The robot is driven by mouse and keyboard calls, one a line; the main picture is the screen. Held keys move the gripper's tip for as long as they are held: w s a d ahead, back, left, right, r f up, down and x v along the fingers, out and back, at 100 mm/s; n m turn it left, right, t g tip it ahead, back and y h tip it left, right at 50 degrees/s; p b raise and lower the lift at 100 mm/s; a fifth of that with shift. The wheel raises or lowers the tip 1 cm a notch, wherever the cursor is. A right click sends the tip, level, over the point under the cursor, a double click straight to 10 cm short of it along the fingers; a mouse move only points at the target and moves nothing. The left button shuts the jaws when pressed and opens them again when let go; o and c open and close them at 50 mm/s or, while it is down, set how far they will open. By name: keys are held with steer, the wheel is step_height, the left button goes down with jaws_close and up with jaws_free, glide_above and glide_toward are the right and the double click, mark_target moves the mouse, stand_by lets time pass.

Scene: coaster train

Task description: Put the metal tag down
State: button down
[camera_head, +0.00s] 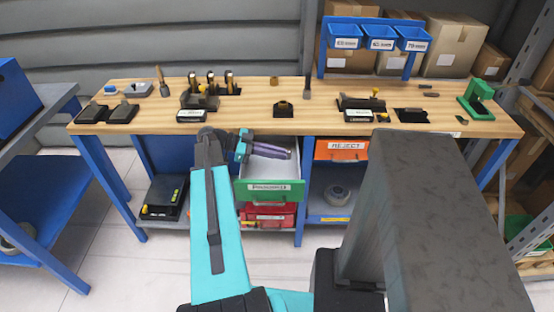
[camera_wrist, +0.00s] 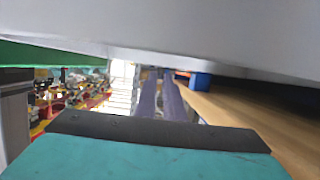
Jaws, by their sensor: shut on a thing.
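My gripper (camera_head: 288,154), with purple fingers, points right over the open green-fronted drawer (camera_head: 270,190) below the bench top. In the wrist view the two purple fingers (camera_wrist: 160,95) run close together, away from the camera. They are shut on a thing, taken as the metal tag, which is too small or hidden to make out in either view. The drawer's pale inside shows around and below the fingers, and I see no tag lying in it. The drawer's label is too small to read surely.
The wooden bench top (camera_head: 250,118) bears several tools, holders and black trays. An orange REJECT bin (camera_head: 341,150) is right of the drawer, and a red drawer (camera_head: 268,215) is below it. Blue labelled bins (camera_head: 380,38) hang above the bench. A green clamp-like stand (camera_head: 476,98) is at right.

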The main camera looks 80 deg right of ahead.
steer(key=shift+f, duration=0.25)
steer(key=shift+f, duration=0.15)
steer(key=shift+f+p, duration=0.4)
steer(key=shift+f, duration=1.35)
